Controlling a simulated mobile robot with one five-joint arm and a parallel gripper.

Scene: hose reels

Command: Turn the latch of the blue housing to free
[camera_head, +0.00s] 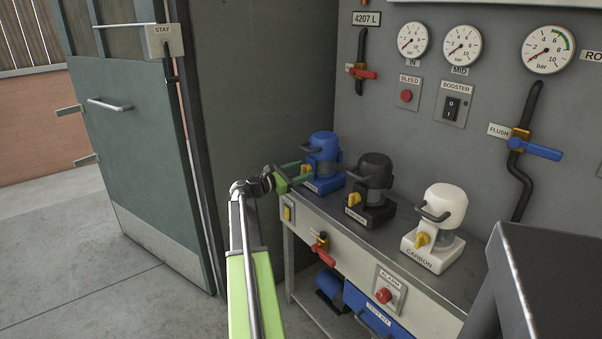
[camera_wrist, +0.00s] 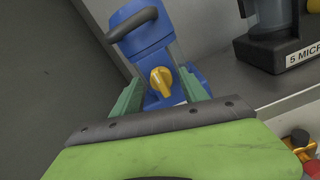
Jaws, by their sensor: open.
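The blue housing (camera_head: 323,160) stands at the far left end of the bench, with a dark handle on its upper part. Its yellow latch (camera_wrist: 161,81) is on the front, low on the body, and tilts in the wrist view. My gripper (camera_head: 292,176) reaches the blue housing from the left front. In the wrist view, my gripper (camera_wrist: 162,98) has its two green fingers apart, one on each side of the latch. I cannot tell whether either finger touches the housing. The lower front label is partly hidden.
A black housing (camera_head: 370,190) and a white housing (camera_head: 437,225) marked CARBON stand to the right on the bench (camera_head: 388,238). A red-handled valve (camera_head: 320,248) and a red alarm button (camera_head: 384,295) are on the bench front. A dark wall (camera_head: 265,90) rises behind on the left.

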